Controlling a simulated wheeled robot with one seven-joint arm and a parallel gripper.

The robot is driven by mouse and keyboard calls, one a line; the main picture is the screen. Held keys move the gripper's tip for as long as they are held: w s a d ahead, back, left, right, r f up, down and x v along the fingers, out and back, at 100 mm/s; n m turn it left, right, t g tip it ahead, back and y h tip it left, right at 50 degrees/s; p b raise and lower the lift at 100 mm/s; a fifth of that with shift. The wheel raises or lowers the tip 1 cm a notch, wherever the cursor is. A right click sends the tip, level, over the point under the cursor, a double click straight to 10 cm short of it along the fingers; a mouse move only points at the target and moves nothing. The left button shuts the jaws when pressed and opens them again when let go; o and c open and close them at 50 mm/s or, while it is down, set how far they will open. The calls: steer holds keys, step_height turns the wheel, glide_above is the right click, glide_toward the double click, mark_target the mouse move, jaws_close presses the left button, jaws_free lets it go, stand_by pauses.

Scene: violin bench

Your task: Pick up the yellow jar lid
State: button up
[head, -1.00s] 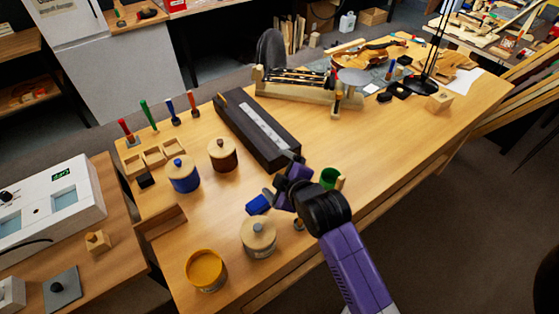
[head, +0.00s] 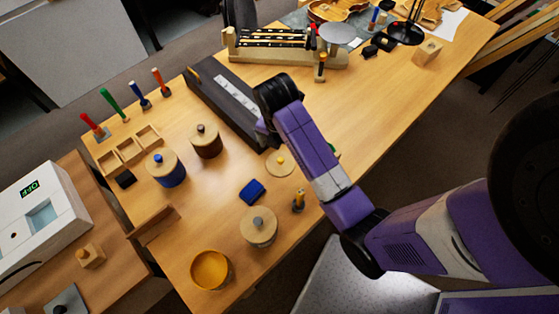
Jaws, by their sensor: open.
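The yellow jar lid, a round light-wood disc with a yellow knob (head: 280,162), lies flat on the bench, just left of my forearm. An open yellow jar (head: 211,270) without a lid stands at the near-left corner of the bench. My gripper (head: 267,141) is above the bench by the long dark box, a little beyond the lid in the picture. It is open, though my own wrist and arm hide most of it. I see nothing held in it.
A grey-knobbed jar (head: 258,227), a blue block (head: 252,192) and a small upright brass-coloured piece (head: 298,200) stand near the lid. Blue (head: 166,168) and brown (head: 205,141) lidded jars are farther left. The long dark box (head: 225,100) lies behind.

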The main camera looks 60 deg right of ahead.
mark_target(280, 160)
step_height(280, 160, down, 7)
steer(key=shift+w+a+f+p, duration=0.1)
steer(key=shift+w+a+p, duration=0.05)
steer(key=shift+p, duration=0.5)
steer(key=c, duration=1.1)
